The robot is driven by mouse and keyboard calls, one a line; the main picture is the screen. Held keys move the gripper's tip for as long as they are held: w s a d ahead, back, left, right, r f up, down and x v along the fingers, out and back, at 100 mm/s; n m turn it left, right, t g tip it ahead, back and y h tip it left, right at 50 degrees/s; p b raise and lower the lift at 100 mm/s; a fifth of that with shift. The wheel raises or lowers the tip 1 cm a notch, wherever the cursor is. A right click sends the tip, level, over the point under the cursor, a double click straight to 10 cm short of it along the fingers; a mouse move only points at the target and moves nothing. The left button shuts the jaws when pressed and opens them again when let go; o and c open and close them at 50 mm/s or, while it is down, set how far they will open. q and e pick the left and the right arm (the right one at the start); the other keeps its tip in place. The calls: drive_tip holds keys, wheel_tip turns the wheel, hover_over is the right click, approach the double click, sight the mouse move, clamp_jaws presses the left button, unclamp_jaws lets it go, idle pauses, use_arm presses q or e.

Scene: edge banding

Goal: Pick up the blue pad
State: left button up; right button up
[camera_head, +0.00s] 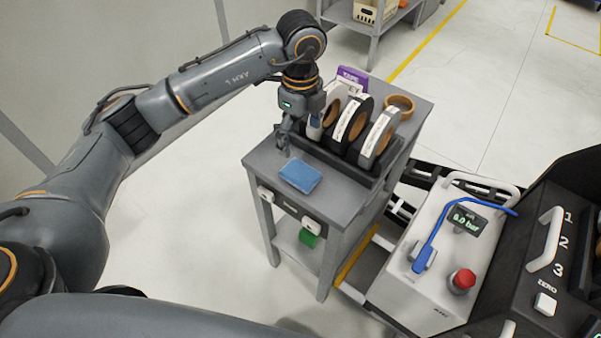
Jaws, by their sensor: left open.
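The blue pad (300,176) lies flat on the front part of a small grey table (262,160). My left gripper (283,147) is open and points down just behind and to the left of the pad. It looks apart from the pad and holds nothing; its exact height above the table is hard to tell. My right gripper is not in view.
Several tape rolls (351,128) stand in a dark rack right behind the pad. A purple box (353,78) and an orange ring (399,103) are behind them. A white machine (420,290) with a red button (462,280) stands at the right.

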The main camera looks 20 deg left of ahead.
use_arm(q)
hover_over(301, 172)
drive_tip(key=f, duration=0.3)
drive_tip(key=w+f, duration=0.1)
drive_tip(key=f, duration=0.1)
drive_tip(key=shift+a, duration=0.25)
drive_tip(key=f+p, duration=0.1)
drive_tip(key=f, duration=0.1)
drive_tip(key=s+f+p, duration=0.1)
drive_tip(key=f, duration=0.1)
drive_tip(key=shift+d+f, duration=0.15)
drive_tip(key=shift+f, duration=0.5)
drive_tip(key=c, duration=1)
